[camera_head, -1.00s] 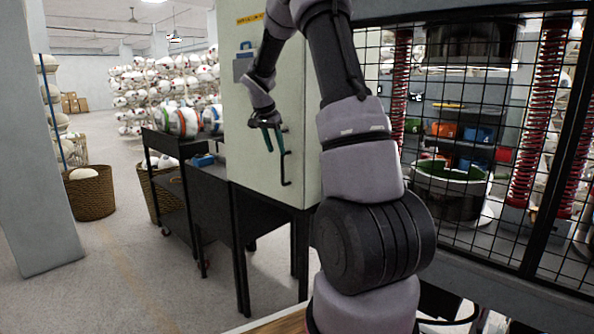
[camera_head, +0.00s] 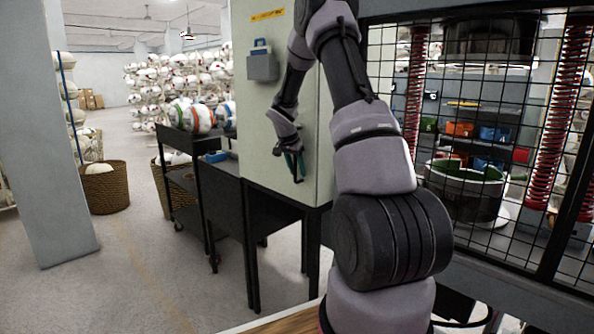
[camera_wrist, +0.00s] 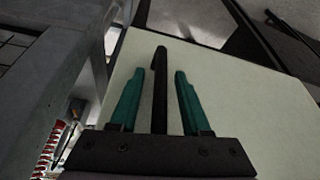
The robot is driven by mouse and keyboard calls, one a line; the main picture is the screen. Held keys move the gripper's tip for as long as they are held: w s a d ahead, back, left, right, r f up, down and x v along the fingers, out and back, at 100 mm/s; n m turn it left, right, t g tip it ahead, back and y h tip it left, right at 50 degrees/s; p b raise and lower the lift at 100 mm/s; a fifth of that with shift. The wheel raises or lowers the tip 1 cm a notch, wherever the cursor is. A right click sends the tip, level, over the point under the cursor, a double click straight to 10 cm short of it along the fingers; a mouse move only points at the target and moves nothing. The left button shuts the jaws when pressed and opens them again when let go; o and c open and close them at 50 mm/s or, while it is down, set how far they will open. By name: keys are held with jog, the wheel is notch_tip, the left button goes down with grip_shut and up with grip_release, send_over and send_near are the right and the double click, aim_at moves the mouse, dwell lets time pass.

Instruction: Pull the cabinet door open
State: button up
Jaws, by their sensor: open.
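The cabinet door (camera_head: 262,110) is a pale cream panel in the head view, and it looks shut. It also fills the middle of the wrist view (camera_wrist: 235,100). Its black bar handle (camera_head: 297,170) is partly hidden by my gripper (camera_head: 292,163). In the wrist view the handle (camera_wrist: 160,90) runs between the two teal fingers of my gripper (camera_wrist: 155,98). The fingers are open, with a gap on both sides of the handle. I cannot tell whether either finger touches it.
A dark table (camera_head: 262,183) stands under the cabinet. A black cart with balls (camera_head: 190,150) is to its left. A wire mesh guard (camera_head: 490,140) is at the right. Wicker baskets (camera_head: 104,188) stand on the floor. Floor at the front left is clear.

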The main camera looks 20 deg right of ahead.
grip_shut()
dwell(1.4)
